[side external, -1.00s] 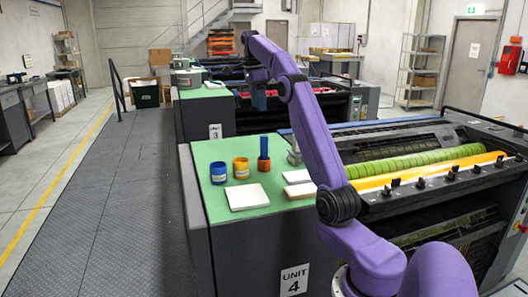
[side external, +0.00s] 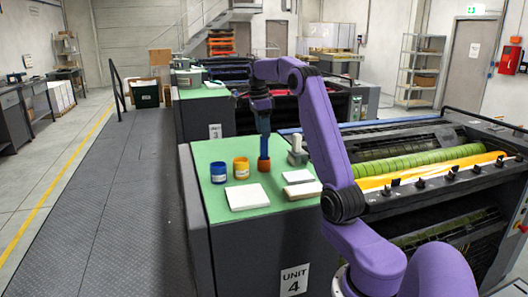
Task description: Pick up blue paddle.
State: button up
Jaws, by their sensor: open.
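The blue paddle (side external: 265,146) stands upright on the green top of Unit 4, with its lower end in an orange block (side external: 264,165). My gripper (side external: 263,128) is open and points down from above at the paddle's upper end. The dark fingers and the paddle's top overlap in this view. I cannot tell whether the fingers are around the paddle or just above it.
On the green top (side external: 218,205), a blue jar (side external: 218,173) and a yellow jar (side external: 241,168) stand left of the paddle. A white pad (side external: 247,197) lies in front. White blocks (side external: 299,176) and a grey-white object (side external: 297,153) are to the right.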

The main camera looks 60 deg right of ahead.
aim_at(265, 153)
jog(key=shift+s+f, duration=0.15)
jog(key=shift+f, duration=1.85)
jog(key=shift+s+f, duration=0.15)
jog(key=shift+f, duration=1.85)
grip_shut()
